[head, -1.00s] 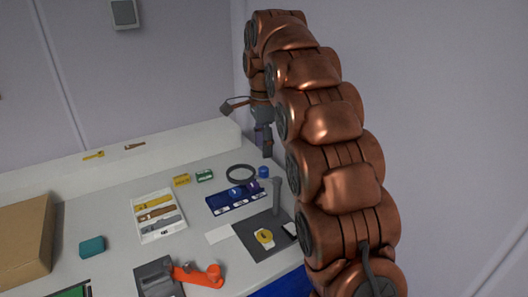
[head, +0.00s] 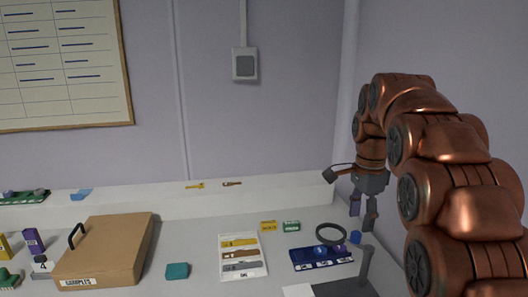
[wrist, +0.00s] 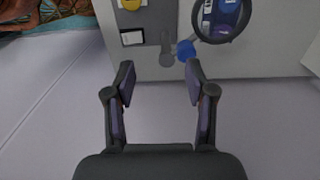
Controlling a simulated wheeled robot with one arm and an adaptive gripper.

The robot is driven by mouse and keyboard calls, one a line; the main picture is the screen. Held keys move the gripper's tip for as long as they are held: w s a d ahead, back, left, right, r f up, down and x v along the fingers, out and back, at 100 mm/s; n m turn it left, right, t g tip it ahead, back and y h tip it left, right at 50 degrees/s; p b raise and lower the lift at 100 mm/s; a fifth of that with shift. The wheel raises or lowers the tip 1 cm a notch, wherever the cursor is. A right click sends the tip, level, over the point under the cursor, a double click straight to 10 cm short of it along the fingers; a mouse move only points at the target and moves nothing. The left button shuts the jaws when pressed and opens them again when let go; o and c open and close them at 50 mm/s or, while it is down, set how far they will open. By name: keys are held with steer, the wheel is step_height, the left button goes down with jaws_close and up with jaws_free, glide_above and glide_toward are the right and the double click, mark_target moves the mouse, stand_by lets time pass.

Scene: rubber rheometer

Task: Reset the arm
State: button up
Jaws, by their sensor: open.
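My copper-coloured arm rises along the right side of the head view and bends over toward the table's back right corner. At its end my gripper (head: 363,218) points down with its fingers apart, near the black ring (head: 331,234) and a small blue round item (head: 355,237). In the wrist view my gripper (wrist: 160,85) is open and nothing is between its fingers. The blue round item (wrist: 186,50) and the ring (wrist: 235,28) appear beyond the fingertips there.
The table holds a blue tray (head: 321,264), a white tray of tools (head: 228,272), a teal block (head: 177,271) and a cardboard box (head: 110,250). A grey wall stands close behind and right of my arm. A white ledge (head: 270,202) runs along the back.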

steer(key=s+a+f+n, duration=0.2)
steer(key=s+n, duration=0.3)
steer(key=s, duration=0.6)
steer(key=s+a+f+n+g+p, duration=0.1)
steer(key=s+f+n, duration=0.4)
steer(key=s, duration=0.7)
steer(key=s+a+f+n+p, duration=0.1)
steer(key=s+a+f+n, duration=0.2)
steer(key=s, duration=0.9)
steer(key=f+n, duration=0.1)
steer(key=n, duration=0.2)
steer(key=shift+a+f+n+g, duration=0.15)
steer(key=shift+a+n+g, duration=0.15)
